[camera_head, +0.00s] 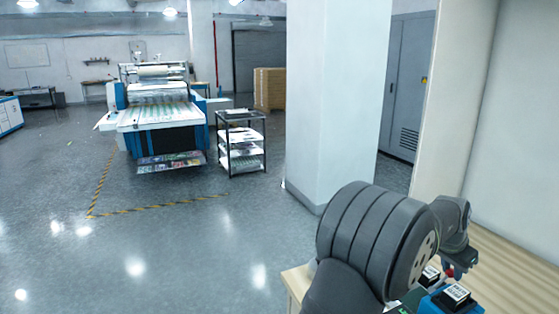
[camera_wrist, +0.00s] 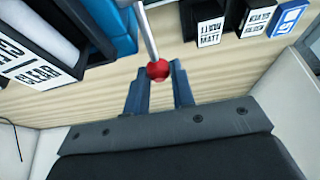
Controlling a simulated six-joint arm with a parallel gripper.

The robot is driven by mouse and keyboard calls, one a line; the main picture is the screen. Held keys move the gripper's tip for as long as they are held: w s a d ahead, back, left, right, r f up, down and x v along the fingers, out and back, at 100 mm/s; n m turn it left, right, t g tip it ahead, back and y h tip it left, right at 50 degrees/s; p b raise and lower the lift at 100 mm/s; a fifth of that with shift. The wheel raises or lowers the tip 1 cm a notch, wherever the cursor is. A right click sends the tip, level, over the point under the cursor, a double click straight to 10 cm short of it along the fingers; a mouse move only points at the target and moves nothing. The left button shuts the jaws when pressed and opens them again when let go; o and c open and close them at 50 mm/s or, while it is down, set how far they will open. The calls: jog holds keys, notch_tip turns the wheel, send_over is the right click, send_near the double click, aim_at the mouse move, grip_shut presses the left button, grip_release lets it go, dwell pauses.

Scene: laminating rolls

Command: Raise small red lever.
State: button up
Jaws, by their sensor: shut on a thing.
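The small red lever shows in the wrist view as a thin metal rod ending in a red ball knob (camera_wrist: 158,70). The rod runs up out of the top of that view. My gripper (camera_wrist: 160,76) has its two dark fingers on either side of the knob and is shut on it. In the head view a small bit of the red knob (camera_head: 449,272) shows below my gripper (camera_head: 456,271) at the lower right. The lever's base is hidden there by my arm.
A light wooden surface (camera_wrist: 230,68) lies behind the fingers. Small labelled boxes (camera_wrist: 210,28) stand at the upper right, and a larger blue-and-black unit (camera_wrist: 118,30) with a label is at the upper left. A white pillar (camera_head: 335,100) stands beyond my arm.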

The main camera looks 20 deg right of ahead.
aim_at(452, 270)
jog(key=shift+r, duration=0.3)
jog(key=shift+o, duration=1.3)
jog(key=shift+r, duration=0.1)
jog(key=o, duration=0.3)
jog(key=shift+r, duration=2.9)
jog(key=shift+f, duration=3.5)
